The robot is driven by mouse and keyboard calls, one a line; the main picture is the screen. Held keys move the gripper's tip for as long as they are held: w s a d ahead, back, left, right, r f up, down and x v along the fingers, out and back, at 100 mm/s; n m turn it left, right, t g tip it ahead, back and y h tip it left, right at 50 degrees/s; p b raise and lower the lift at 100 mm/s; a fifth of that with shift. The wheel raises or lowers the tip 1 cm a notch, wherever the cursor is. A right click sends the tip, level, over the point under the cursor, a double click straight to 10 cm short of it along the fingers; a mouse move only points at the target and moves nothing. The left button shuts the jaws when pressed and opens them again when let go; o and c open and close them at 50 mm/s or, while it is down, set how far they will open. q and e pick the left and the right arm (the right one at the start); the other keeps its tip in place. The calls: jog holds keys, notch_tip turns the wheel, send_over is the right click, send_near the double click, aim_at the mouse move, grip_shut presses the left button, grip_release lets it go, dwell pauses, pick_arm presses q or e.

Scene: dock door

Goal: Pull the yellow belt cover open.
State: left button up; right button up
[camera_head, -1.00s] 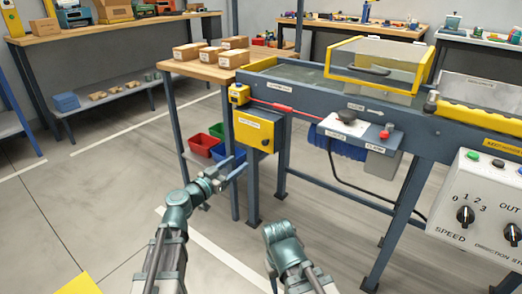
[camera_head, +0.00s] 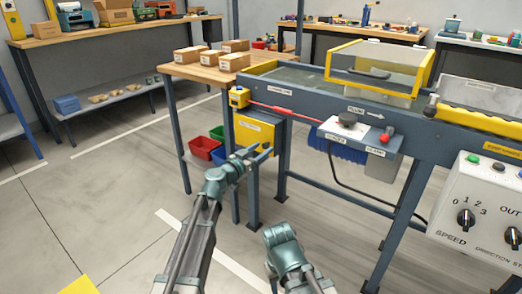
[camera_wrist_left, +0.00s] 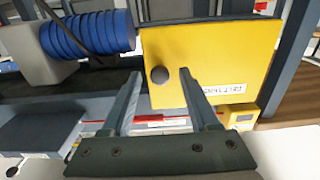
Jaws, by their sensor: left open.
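The yellow belt cover (camera_head: 255,131) is a flat panel with a label on the front of the conveyor's frame, below the belt. It looks shut. In the left wrist view the same yellow cover (camera_wrist_left: 220,62) shows a round dark knob (camera_wrist_left: 160,75). My left gripper (camera_head: 261,150) is open in front of the cover's lower right part. In the left wrist view its two fingers (camera_wrist_left: 158,78) stand on either side of the knob, apart from it as seen there. The head view does not show the knob clearly. My right arm shows at the bottom centre, but its fingers cannot be made out.
The conveyor (camera_head: 310,108) stands on grey legs, with a blue motor (camera_head: 342,147) right of the cover. A table with cardboard boxes (camera_head: 235,61) and red and green bins (camera_head: 204,147) are to the left. A control box (camera_head: 482,205) is at right. The floor in front is free.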

pick_arm(q)
jog(key=shift+d, duration=0.1)
jog(key=shift+c, duration=0.3)
grip_shut()
dwell(1.2)
